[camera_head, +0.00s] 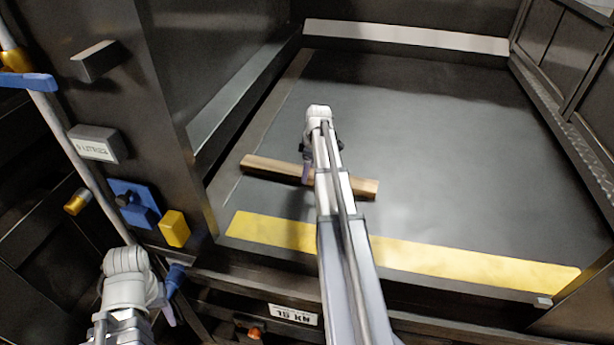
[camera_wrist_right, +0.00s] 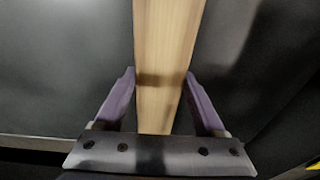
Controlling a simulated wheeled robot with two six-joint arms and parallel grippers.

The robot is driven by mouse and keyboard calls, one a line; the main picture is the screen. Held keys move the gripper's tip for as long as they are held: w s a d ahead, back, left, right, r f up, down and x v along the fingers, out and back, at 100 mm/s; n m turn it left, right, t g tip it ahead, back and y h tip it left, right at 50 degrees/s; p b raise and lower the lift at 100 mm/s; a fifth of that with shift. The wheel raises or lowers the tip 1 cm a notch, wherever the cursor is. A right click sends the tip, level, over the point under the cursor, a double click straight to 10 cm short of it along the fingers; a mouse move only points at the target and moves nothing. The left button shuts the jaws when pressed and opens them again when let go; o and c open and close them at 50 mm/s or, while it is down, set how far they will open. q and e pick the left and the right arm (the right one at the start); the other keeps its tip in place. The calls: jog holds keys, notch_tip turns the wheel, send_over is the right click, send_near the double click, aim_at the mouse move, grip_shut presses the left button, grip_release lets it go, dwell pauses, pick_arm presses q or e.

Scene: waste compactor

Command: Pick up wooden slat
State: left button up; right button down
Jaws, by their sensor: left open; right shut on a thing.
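The wooden slat (camera_head: 268,168) is a light brown bar over the dark floor of the compactor, behind the yellow strip. My right arm crosses in front of its middle. My right gripper (camera_head: 307,172) is at the slat, with one purple finger showing in the head view. In the right wrist view the slat (camera_wrist_right: 168,60) runs between the two purple fingers of the right gripper (camera_wrist_right: 160,92), which is shut on it. I cannot tell whether the slat touches the floor. My left gripper (camera_head: 170,300) is low at the left, outside the compactor, open and away from the slat.
The compactor floor (camera_head: 430,150) is clear around the slat. A yellow strip (camera_head: 400,252) marks its front edge. Dark walls stand left and right. A blue plate (camera_head: 135,203) and a yellow block (camera_head: 174,229) are on the left post, above my left gripper.

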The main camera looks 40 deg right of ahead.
dwell(0.3)
notch_tip(320, 180, up, 10)
jog(key=p, duration=1)
